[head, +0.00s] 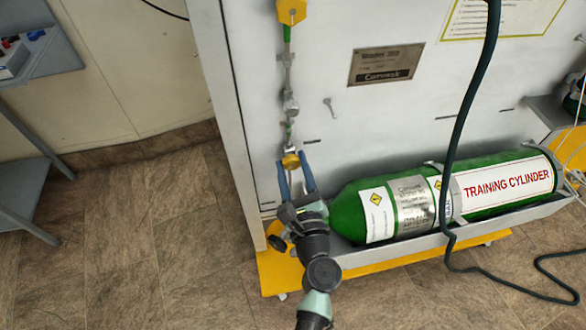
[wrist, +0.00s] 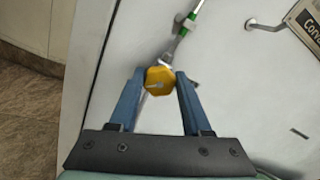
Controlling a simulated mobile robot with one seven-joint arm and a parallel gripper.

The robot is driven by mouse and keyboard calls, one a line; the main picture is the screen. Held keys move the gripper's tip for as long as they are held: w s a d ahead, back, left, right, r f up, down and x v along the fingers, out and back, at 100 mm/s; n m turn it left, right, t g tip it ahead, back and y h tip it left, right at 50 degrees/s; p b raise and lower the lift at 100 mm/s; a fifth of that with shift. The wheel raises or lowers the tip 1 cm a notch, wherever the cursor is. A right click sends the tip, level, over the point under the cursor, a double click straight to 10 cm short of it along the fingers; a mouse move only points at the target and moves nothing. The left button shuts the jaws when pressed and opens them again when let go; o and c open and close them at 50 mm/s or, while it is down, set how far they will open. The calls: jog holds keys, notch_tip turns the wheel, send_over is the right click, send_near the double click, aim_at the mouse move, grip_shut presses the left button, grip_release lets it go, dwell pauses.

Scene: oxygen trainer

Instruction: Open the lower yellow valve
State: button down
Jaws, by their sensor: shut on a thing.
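The lower yellow valve (head: 291,161) sits on the vertical pipe near the left edge of the white panel in the head view. In the wrist view the valve (wrist: 159,80) is a yellow knob with a small pale mark on its face. My gripper (head: 293,166) reaches up to it from below, its two blue fingers on either side. In the wrist view my gripper (wrist: 158,76) has its fingertips against the left and right sides of the knob. An upper yellow valve (head: 291,11) is at the top of the same pipe.
A green training cylinder (head: 345,212) lies in a grey tray right of my arm. A dark hose (head: 462,120) hangs in front of the panel. A yellow base (head: 270,277) runs below. Grey shelving (head: 45,60) stands at left, with open floor between.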

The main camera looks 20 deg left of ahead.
jog(key=shift+f+n+b, duration=0.15)
jog(key=shift+n+b, duration=0.9)
jog(key=shift+n, duration=0.95)
jog(key=shift+c, duration=1.8)
grip_release()
jog(key=v, duration=1.3)
jog(key=shift+p, duration=0.35)
